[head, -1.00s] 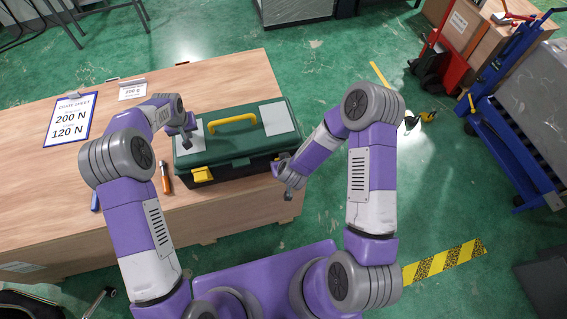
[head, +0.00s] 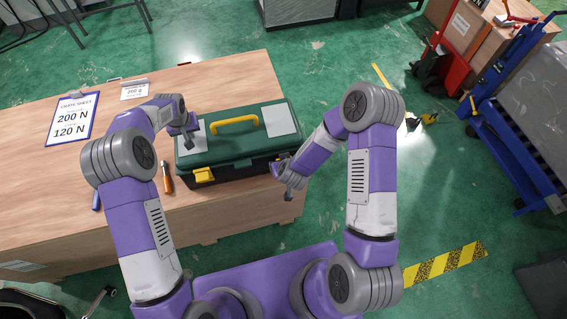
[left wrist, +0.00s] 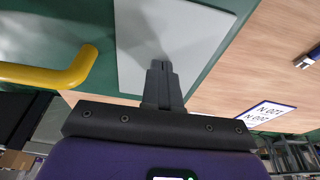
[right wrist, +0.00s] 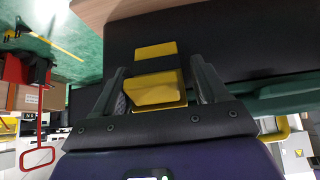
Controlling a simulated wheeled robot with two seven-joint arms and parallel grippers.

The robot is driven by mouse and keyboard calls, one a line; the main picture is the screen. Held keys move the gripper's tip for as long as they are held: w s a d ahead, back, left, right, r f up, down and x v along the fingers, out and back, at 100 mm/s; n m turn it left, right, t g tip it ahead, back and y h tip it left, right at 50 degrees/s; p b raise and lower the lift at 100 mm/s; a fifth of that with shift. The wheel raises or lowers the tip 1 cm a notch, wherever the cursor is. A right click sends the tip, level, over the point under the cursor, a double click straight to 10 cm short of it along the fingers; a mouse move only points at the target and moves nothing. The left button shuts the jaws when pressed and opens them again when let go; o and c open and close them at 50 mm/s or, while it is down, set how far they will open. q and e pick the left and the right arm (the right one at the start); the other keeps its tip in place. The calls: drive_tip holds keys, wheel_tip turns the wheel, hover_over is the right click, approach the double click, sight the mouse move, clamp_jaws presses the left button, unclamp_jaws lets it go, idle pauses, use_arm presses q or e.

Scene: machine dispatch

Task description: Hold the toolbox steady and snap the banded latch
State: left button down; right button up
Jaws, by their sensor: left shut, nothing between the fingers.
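The green toolbox (head: 240,150) with a yellow handle (head: 235,124) and two grey lid pads stands upright at the bench's front edge. A plain yellow latch (head: 203,174) is on its front left. The banded latch, yellow with a black band (right wrist: 160,66), shows in the right wrist view; in the head view my right arm hides it. My left gripper (head: 190,138) is shut and empty, pointing down at the left grey pad (left wrist: 165,35); whether it touches is unclear. My right gripper (right wrist: 160,88) is open, its fingers on either side of the banded latch.
An orange-handled screwdriver (head: 167,178) lies left of the toolbox on the wooden bench (head: 35,190). A crate sheet (head: 70,118) and a small card (head: 134,91) lie farther back. A blue cart (head: 510,130) and a red hand truck (head: 437,65) stand on the floor at right.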

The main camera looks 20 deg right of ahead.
drive_tip(key=v, duration=0.7)
drive_tip(key=shift+s+r, duration=0.2)
drive_tip(key=shift+s, duration=0.05)
